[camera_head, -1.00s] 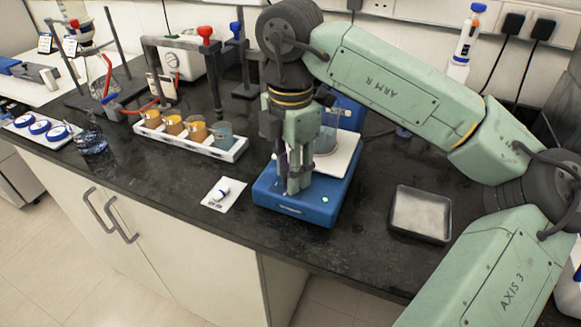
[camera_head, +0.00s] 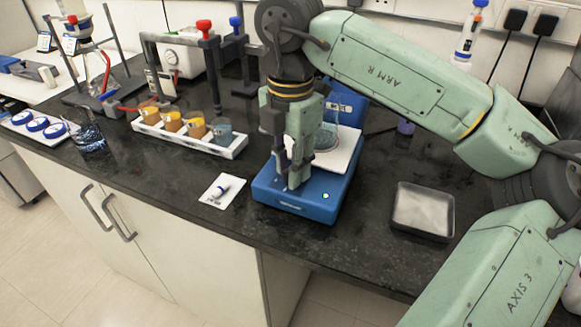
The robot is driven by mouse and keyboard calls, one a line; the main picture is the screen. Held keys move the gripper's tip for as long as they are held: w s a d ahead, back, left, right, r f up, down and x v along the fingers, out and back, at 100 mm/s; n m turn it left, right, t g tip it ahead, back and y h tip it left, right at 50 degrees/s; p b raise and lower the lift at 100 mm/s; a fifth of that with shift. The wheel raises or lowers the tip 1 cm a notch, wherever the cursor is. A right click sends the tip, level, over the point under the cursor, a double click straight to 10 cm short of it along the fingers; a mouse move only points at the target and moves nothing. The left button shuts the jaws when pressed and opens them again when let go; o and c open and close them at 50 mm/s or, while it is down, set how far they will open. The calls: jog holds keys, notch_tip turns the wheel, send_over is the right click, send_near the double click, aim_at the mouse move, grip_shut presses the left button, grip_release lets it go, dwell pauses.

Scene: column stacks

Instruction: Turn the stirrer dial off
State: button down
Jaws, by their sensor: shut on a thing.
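The blue stirrer (camera_head: 312,208) stands near the front edge of the black bench. It has a white top plate (camera_head: 341,152) with a glass beaker (camera_head: 327,137) on it. A small light (camera_head: 325,196) shows on its front right. My gripper (camera_head: 292,184) points down at the front of the stirrer. Its fingers are shut at the spot where the dial would be, and they hide the dial. I cannot see the dial's angle.
A white rack (camera_head: 188,135) of small beakers stands to the left. A white card with a small vial (camera_head: 221,190) lies just left of the stirrer. A black tray (camera_head: 423,211) is to the right. Bare bench lies between the tray and the stirrer.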

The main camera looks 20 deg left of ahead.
jog(key=n+b, duration=0.2)
jog(key=n, duration=0.2)
jog(key=shift+f+n, duration=0.1)
jog(key=shift+n, duration=0.2)
jog(key=n+b, duration=0.1)
jog(key=n, duration=2.9)
jog(key=shift+r+n, duration=0.2)
jog(key=shift+n, duration=0.2)
jog(key=shift+n+p, duration=0.5)
jog(key=shift+n, duration=1.8)
